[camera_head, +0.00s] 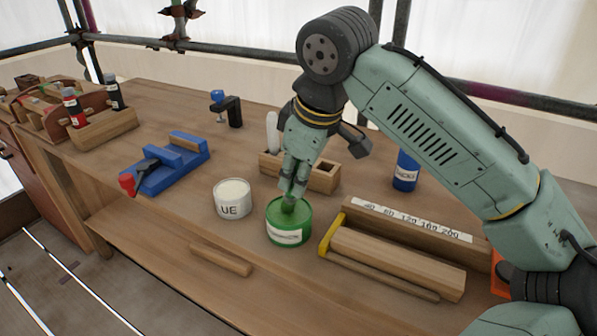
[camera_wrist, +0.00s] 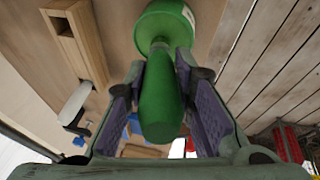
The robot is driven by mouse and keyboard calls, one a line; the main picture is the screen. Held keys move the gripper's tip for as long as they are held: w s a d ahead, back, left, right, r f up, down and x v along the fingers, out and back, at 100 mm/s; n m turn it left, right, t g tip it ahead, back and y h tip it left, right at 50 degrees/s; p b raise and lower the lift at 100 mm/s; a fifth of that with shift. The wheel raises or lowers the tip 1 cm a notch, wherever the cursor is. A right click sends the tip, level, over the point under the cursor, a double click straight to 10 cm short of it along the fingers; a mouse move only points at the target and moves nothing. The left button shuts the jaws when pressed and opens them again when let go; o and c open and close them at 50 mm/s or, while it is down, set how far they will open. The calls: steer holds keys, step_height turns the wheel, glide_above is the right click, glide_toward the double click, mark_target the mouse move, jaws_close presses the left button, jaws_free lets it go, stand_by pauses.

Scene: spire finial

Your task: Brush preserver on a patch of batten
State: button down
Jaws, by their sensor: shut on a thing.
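My gripper (camera_head: 291,186) is shut on a green brush (camera_wrist: 160,95), whose thick handle lies between the finger pads in the wrist view. The brush's lower end (camera_head: 288,204) reaches down into the mouth of the green tin (camera_head: 288,235); its tip is hidden. The tin also shows at the top of the wrist view (camera_wrist: 146,28). A thick wooden batten (camera_head: 395,262) lies on the bench right of the tin, and a shorter wooden strip (camera_head: 222,262) lies near the front edge. I cannot tell which is the task's batten.
A white tin (camera_head: 232,203) stands close left of the green one. Behind is a wooden box (camera_head: 322,178) with openings. A blue vise (camera_head: 170,170), a black clamp (camera_head: 232,112), a blue bottle (camera_head: 406,170) and a number-marked wooden rack (camera_head: 440,235) surround it. Bench room is clear at front left.

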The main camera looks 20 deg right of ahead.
stand_by(0.3)
step_height(320, 180, up, 7)
steer(key=p, duration=0.6)
steer(key=shift+p, duration=0.35)
stand_by(0.5)
